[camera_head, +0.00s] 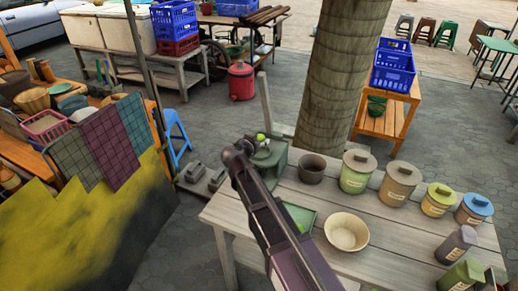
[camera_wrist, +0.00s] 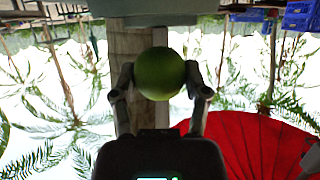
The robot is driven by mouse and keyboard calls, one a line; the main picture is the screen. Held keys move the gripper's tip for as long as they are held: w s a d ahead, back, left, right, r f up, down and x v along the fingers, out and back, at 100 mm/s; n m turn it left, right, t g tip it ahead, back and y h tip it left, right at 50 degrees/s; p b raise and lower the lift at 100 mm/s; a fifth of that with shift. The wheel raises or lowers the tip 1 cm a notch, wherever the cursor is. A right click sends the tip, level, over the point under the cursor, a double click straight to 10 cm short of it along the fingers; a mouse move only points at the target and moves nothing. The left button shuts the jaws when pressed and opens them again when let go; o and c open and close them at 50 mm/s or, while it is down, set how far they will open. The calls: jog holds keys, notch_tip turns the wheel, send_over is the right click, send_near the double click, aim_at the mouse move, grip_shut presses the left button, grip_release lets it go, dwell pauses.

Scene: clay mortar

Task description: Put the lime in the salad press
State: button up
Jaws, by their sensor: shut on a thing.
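The lime (camera_head: 261,137) is a small bright green ball at the far end of my arm in the head view. In the wrist view the lime (camera_wrist: 160,74) sits between the two fingers of my gripper (camera_wrist: 160,85), which is shut on it. A grey-green boxy device (camera_head: 276,158), apparently the salad press, stands at the table's far left corner, with a pale upright bar behind it. The lime appears at or above this device; the exact gap is unclear. A grey-green surface (camera_wrist: 150,8) fills the top of the wrist view, close to the lime. My arm hides part of the device.
The wooden table (camera_head: 380,265) holds a dark pot (camera_head: 312,168), several lidded jars (camera_head: 400,184), a cream bowl (camera_head: 346,232) and a green tray (camera_head: 301,217) partly behind my arm. A tree trunk (camera_head: 340,80) rises behind the table.

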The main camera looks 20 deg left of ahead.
jog(key=shift+s+f+b, duration=0.1)
jog(key=shift+f+b, duration=1.2)
jog(key=shift+f, duration=0.35)
jog(key=shift+f, duration=0.15)
jog(key=o, duration=1.1)
jog(key=shift+d, duration=0.1)
jog(key=shift+o, duration=0.2)
jog(key=shift+r, duration=0.25)
jog(key=shift+s+r, duration=0.1)
jog(key=shift+s, duration=0.1)
jog(key=p+v, duration=0.4)
jog(key=v, duration=0.7)
jog(key=shift+s, duration=0.25)
